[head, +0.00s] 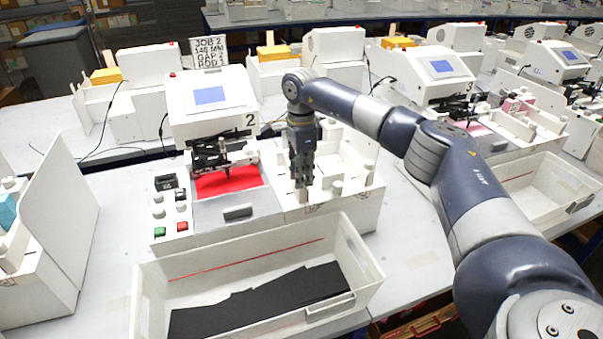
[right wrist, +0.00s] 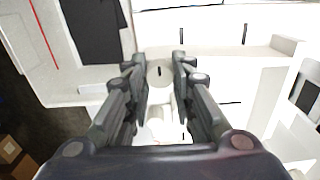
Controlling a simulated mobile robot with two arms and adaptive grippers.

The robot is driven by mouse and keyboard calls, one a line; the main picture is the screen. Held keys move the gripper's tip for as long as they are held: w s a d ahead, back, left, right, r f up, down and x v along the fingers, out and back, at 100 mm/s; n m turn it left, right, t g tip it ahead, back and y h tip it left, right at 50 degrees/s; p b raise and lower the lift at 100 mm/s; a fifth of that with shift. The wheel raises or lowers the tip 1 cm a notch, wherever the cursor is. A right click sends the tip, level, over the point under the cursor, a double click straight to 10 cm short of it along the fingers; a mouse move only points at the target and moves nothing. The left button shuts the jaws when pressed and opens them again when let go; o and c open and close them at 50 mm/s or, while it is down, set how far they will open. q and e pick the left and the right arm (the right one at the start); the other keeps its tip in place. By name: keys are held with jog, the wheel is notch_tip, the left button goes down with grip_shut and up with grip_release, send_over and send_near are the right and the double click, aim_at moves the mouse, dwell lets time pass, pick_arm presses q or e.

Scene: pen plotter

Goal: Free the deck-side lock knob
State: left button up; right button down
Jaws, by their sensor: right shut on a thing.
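The white plotter marked 2 (head: 212,112) stands mid-table, with a red sheet (head: 230,182) under its dark pen carriage (head: 210,156). My right gripper (head: 302,186) points down at the white deck to the right of the plotter bed. Another white knob (head: 337,186) stands just right of the gripper. My left gripper is not in view.
A white bin (head: 160,285) with black sheets (head: 262,303) stands in front of the plotter.

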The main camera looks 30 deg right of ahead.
jog(key=shift+w+r, duration=0.1)
dwell(0.3)
jog(key=c, duration=1.3)
grip_release()
jog(key=shift+c, duration=0.2)
notch_tip(320, 180, up, 12)
